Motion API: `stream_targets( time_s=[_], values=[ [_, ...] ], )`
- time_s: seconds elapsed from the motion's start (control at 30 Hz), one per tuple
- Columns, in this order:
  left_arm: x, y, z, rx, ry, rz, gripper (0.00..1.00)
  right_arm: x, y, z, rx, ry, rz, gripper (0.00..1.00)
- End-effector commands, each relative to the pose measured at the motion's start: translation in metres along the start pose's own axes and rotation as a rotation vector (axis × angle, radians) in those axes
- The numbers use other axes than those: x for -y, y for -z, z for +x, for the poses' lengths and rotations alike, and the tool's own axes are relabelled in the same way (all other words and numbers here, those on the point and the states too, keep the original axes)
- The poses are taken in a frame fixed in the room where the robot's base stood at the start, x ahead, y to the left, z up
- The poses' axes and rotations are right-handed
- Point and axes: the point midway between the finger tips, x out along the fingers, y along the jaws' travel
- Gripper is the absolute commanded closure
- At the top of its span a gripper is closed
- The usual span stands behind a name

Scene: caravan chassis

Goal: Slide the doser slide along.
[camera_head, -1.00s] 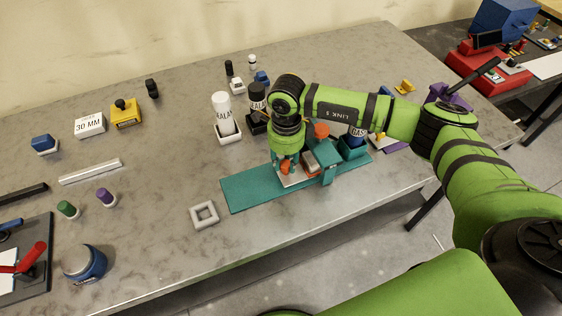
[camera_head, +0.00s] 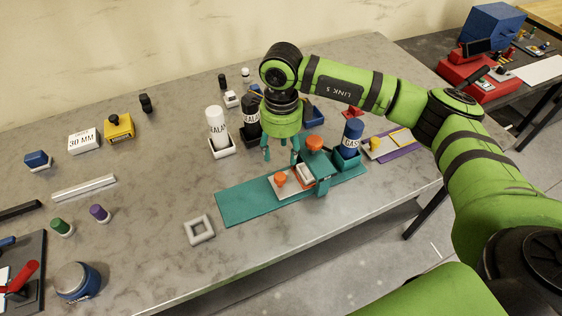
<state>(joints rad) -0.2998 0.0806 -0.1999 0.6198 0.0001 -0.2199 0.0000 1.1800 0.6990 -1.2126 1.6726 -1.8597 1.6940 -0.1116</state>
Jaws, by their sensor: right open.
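The doser stands on a long teal base (camera_head: 245,202) at the middle of the table. Its slide is a light grey plate (camera_head: 289,190) with an orange knob (camera_head: 280,179), lying on the base left of a teal bridge (camera_head: 318,168). A larger orange knob (camera_head: 314,143) tops the bridge. My right gripper (camera_head: 281,153) points down, open and empty, above and behind the slide's knob, apart from it. My left gripper is not in view.
Two sealant tubes, white (camera_head: 216,128) and black (camera_head: 251,115), stand in holders close behind and left of the gripper. A blue gasket tube (camera_head: 351,138) stands at the base's right end. A grey square frame (camera_head: 199,230) lies front left. The table's front edge is near the base.

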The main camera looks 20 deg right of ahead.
Motion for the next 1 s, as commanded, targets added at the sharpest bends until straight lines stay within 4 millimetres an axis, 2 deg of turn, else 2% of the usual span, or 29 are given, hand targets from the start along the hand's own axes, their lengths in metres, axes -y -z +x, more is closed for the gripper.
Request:
stream_targets(
  time_s=[0.1, 0.23, 0.8, 0.87, 0.93, 1.0],
  values=[
    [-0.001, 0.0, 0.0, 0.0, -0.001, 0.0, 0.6, 0.001, 0.0, -0.018, 0.002, 0.002, -0.001, 0.46],
    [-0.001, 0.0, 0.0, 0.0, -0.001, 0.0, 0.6, 0.001, 0.001, -0.027, 0.0, 0.001, 0.0, 0.46],
    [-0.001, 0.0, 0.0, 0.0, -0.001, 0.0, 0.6, -0.002, -0.001, -0.028, 0.006, -0.005, -0.002, 0.46],
    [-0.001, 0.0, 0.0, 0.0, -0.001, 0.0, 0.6, -0.009, -0.007, -0.024, 0.03, -0.026, -0.011, 0.46],
    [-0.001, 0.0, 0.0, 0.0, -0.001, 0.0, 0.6, -0.025, -0.023, -0.019, 0.096, -0.075, -0.029, 0.46],
    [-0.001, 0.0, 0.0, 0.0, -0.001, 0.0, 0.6, -0.054, -0.048, -0.013, 0.204, -0.161, -0.053, 0.46]
  ],
)
